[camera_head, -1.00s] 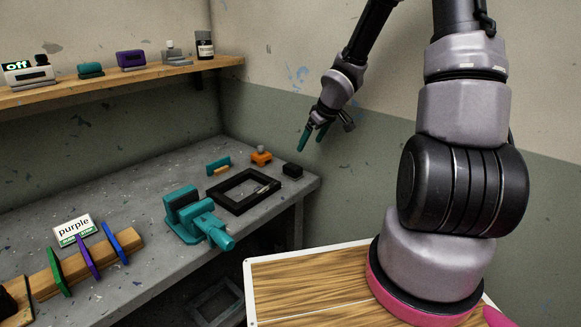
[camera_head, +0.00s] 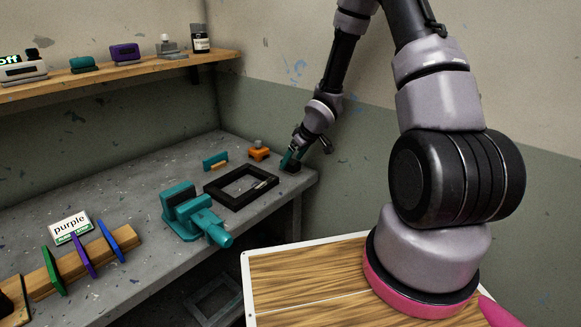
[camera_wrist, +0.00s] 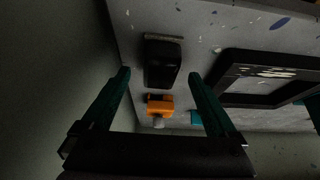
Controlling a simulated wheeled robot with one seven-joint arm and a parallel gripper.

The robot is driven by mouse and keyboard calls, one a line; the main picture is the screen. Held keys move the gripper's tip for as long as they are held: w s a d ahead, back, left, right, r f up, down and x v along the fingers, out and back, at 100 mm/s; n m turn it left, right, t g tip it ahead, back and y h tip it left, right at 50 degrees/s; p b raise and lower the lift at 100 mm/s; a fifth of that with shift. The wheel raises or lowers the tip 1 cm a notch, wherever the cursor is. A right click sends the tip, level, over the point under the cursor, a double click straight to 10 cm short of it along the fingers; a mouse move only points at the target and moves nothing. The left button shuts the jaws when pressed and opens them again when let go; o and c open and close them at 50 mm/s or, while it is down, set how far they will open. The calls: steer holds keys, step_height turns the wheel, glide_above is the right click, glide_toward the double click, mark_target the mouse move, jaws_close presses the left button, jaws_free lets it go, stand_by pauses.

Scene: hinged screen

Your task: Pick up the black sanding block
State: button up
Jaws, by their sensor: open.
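The black sanding block (camera_wrist: 162,62) lies on the grey workbench (camera_wrist: 205,25) near its right end. In the head view the block (camera_head: 291,169) is partly hidden behind my gripper (camera_head: 289,160). My gripper has two dark green fingers and is open; in the wrist view its fingers (camera_wrist: 160,76) stand apart, one on each side of the block. Nothing is held. I cannot tell exactly how far the fingertips are above the bench.
An orange tool (camera_head: 259,151) and a black frame (camera_head: 232,199) lie close to the block. A teal vise (camera_head: 180,200) stands nearer the front. A shelf (camera_head: 105,78) with several items runs along the wall. The bench edge is just right of the block.

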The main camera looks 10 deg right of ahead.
mark_target(290, 161)
steer(key=shift+x, duration=1.15)
jaws_close()
steer(key=shift+r, duration=5)
steer(key=c, duration=0.9)
jaws_free()
steer(key=shift+c, duration=0.2)
steer(key=c, duration=0.3)
steer(key=shift+c, duration=0.2)
